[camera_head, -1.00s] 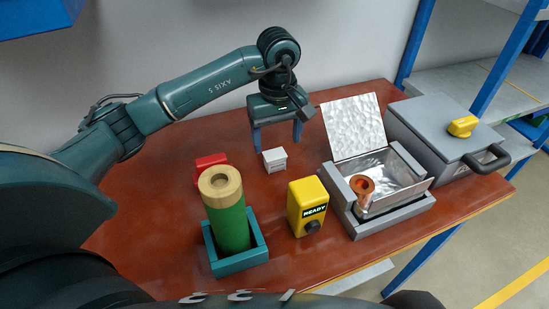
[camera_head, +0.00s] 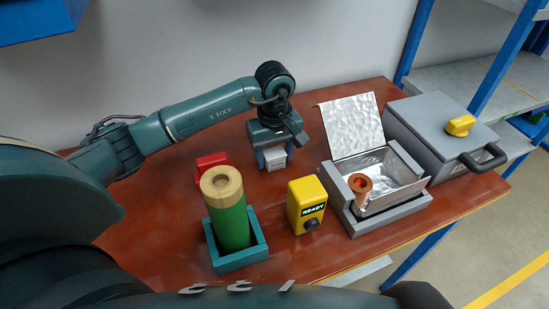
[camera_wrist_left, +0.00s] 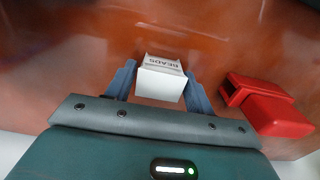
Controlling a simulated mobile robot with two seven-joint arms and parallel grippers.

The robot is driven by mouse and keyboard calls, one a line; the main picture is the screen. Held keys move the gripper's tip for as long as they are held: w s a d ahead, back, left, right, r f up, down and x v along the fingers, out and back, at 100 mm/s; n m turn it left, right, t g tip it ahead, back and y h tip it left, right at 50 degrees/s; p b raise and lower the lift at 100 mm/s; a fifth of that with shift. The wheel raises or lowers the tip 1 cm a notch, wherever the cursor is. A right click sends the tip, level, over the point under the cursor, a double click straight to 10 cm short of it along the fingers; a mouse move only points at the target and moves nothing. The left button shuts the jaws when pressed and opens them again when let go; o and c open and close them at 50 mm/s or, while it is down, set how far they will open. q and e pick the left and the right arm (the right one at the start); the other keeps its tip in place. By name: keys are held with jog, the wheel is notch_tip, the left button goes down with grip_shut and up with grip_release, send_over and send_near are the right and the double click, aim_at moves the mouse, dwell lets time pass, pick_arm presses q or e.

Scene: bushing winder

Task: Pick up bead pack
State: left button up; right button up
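The bead pack is a small white box (camera_head: 275,161) on the red-brown table. In the left wrist view the box (camera_wrist_left: 161,82) shows the printed word BEADS on one face. My left gripper (camera_head: 275,157) points down over it. In the left wrist view its blue fingers (camera_wrist_left: 160,80) stand on either side of the box, with a small gap at the left finger and the right finger very close. The gripper is open around the box. The fingers partly hide the box in the head view. My right gripper is not in view.
A red object (camera_head: 211,164) lies left of the box. A green cylinder (camera_head: 231,221) stands in a teal holder (camera_head: 241,262). A yellow READY unit (camera_head: 306,203) and an open foil-lined box (camera_head: 390,213) holding a copper-coloured part are nearer right. A grey lidded case (camera_head: 430,130) stands behind.

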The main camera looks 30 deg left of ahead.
pick_arm(q)
jog(key=c, duration=0.6)
jog(key=shift+r, duration=0.1)
